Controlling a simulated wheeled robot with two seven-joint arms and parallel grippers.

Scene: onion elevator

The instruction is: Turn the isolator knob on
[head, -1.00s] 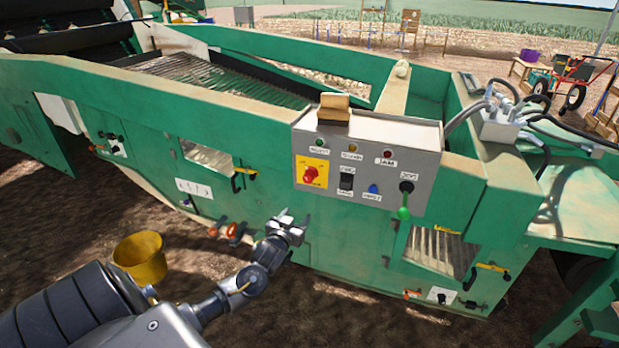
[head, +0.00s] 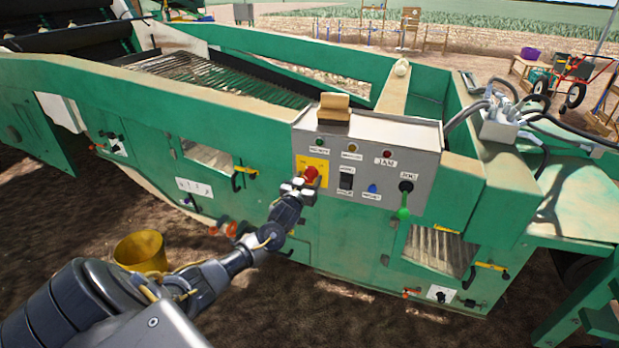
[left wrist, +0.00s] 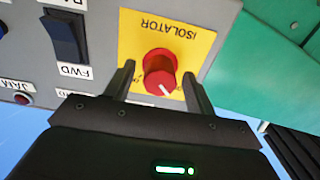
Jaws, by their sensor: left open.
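The isolator knob (head: 311,174) is red and sits on a yellow plate (head: 323,164) at the left of the grey control panel (head: 425,165). The left wrist view shows the red knob (left wrist: 160,73) and the yellow plate (left wrist: 195,37) upside down, with a white pointer line on the knob. My left gripper (head: 298,187) is in front of the plate, at the knob. In the left wrist view my left gripper (left wrist: 157,84) is open, one finger on each side of the knob, with gaps visible. Contact cannot be told. My right gripper is not in view.
The panel is on a green machine (head: 330,225). A yellow bucket (head: 140,250) stands on the soil at lower left.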

